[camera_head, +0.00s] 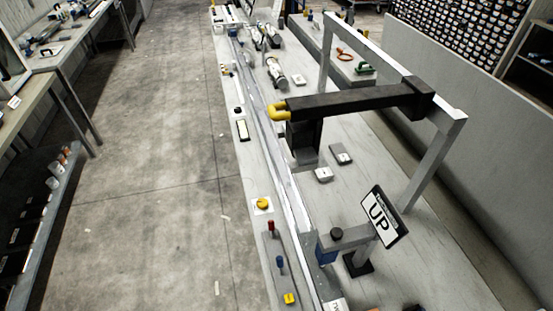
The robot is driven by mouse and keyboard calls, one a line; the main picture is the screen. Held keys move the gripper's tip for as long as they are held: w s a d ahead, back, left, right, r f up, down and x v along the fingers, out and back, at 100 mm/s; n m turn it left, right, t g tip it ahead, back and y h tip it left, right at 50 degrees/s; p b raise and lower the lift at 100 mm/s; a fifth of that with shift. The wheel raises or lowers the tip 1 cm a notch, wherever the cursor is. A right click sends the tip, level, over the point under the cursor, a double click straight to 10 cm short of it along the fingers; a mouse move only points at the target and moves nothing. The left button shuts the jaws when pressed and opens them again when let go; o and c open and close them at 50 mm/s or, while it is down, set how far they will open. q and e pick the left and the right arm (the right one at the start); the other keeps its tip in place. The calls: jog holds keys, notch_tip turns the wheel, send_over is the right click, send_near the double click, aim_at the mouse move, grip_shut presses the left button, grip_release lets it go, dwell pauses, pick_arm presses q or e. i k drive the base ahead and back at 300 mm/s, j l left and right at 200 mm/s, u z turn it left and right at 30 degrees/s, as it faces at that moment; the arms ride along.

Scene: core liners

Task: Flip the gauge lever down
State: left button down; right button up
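A long black bar (350,100) runs out level from a light metal frame (400,76) over the bench. Its free left end carries a yellow bent handle (279,112). A dark block (304,138) stands under the bar near that end. I take the bar with the yellow handle to be the gauge lever; no label on it is readable. A tilted black-edged sign (380,214) reads "UP" and stands on the near right part of the bench. Neither of my grippers shows in this view.
The long grey bench (340,185) has a metal rail (285,165) along it. A yellow knob (263,204), a red-topped peg (270,228) and a blue peg (280,264) line its left edge. Clear floor (165,170) lies to the left, before other tables (40,105).

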aim_at(280, 264)
jog(key=j+z, duration=0.25)
jog(key=l+u, duration=0.25)
jog(key=k+l+u, duration=0.25)
jog(key=l, duration=0.2)
jog(key=l+u, duration=0.25)
jog(key=i+j+z, duration=0.2)
jog(key=j+z, duration=0.3)
jog(key=i+j+z, duration=0.2)
jog(key=j+z, duration=1.25)
jog(key=k+j+z, duration=0.1)
jog(key=j+z, duration=0.4)
jog(key=k+j+z, duration=0.25)
jog(key=j+z, duration=0.25)
